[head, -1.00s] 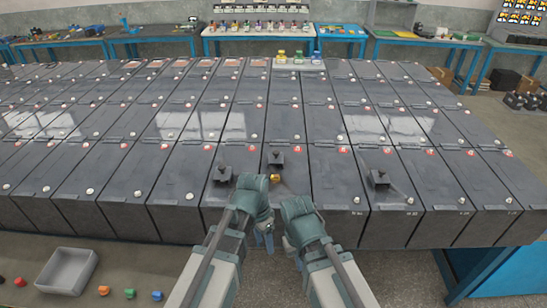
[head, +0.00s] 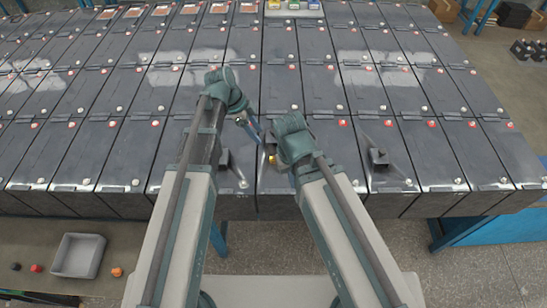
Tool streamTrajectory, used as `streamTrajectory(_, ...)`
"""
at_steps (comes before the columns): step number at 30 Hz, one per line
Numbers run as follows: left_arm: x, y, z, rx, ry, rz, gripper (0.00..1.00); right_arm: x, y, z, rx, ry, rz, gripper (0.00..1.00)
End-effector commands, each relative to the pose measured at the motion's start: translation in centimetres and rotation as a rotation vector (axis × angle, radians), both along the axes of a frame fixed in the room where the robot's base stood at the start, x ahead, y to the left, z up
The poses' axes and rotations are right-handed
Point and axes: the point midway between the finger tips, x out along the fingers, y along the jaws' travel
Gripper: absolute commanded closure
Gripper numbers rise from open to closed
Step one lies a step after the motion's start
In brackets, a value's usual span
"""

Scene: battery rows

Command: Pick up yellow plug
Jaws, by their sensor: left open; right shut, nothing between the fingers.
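The small yellow plug (head: 272,159) is on a dark battery top near the front edge, just left of my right wrist. My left arm reaches forward past the plug. My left gripper (head: 250,128) points back toward me, a little above and left of the plug, open and empty. My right gripper (head: 274,148) is close beside the plug, largely hidden by its own wrist. It is shut and empty. I cannot tell whether it touches the plug.
Rows of dark batteries with red and white caps fill the bench. A grey tray (head: 78,256) lies lower left beside an orange plug (head: 117,272) and a red plug (head: 36,268).

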Motion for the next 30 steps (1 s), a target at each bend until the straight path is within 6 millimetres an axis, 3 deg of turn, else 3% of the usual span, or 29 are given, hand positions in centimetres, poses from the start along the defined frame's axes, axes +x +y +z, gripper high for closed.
streamTrajectory(15, 0.0, -2.7, -7.1, 0.001, 0.000, 0.000, 0.45, 0.1, 0.0, -7.1, -0.003, 0.000, 0.013, 1.00)
streamTrajectory(30, -0.2, -3.5, -8.8, 0.001, 0.000, 0.001, 0.45, 0.1, 0.0, -8.8, -0.002, 0.001, 0.015, 1.00)
